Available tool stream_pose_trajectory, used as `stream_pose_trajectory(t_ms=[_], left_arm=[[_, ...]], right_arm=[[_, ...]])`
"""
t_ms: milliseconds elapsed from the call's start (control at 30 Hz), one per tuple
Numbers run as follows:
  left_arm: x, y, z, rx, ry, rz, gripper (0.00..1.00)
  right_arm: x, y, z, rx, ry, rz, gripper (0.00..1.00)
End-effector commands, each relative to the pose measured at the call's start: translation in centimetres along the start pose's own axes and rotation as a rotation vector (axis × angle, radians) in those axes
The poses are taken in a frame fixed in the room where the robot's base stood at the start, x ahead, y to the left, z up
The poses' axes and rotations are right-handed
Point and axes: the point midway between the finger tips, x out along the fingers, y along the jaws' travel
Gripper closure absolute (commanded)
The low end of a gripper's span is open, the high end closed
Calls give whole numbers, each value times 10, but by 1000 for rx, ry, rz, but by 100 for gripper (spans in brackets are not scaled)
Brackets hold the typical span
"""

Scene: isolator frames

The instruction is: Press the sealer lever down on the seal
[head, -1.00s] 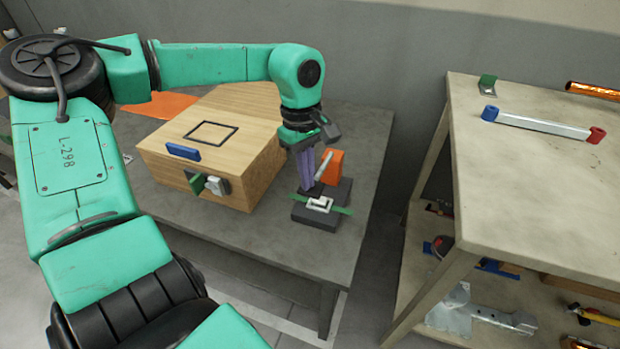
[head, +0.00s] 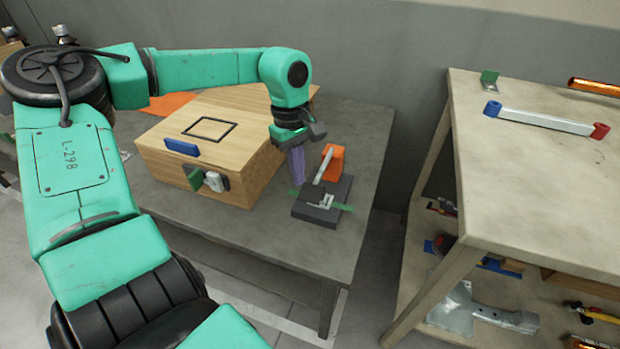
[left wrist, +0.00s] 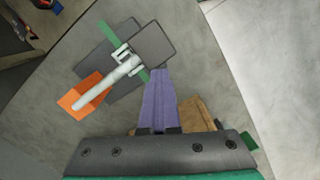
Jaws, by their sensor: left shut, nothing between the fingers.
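The sealer has a dark base (head: 316,213), an orange block (head: 334,168) at its back and a pale lever (head: 323,166) slanting from near the block. A green strip (head: 343,207) crosses the base beside a small pale bracket (head: 326,200). My left gripper (head: 298,183), with purple fingers, is shut and empty just left of the sealer, apart from the lever. In the left wrist view the fingers (left wrist: 160,72) point at the dark base, and the lever (left wrist: 105,85) lies left of them. I cannot tell how far down the lever is. My right gripper is not in view.
A wooden box (head: 247,165) with a blue handle (head: 182,147) and a green latch (head: 195,178) stands left of the sealer on the grey table (head: 260,240). A pale bench (head: 520,180) stands at the right across a gap.

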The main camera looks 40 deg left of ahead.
Motion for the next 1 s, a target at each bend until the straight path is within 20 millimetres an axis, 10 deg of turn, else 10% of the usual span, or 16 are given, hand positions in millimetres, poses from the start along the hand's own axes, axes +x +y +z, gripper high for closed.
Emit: stream_pose_trajectory(t_ms=[300,1000], left_arm=[[-1,0,0,-1,1,0,100],[-145,-1,0,0,2,1,100]], right_arm=[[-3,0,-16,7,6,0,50],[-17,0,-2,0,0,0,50]])
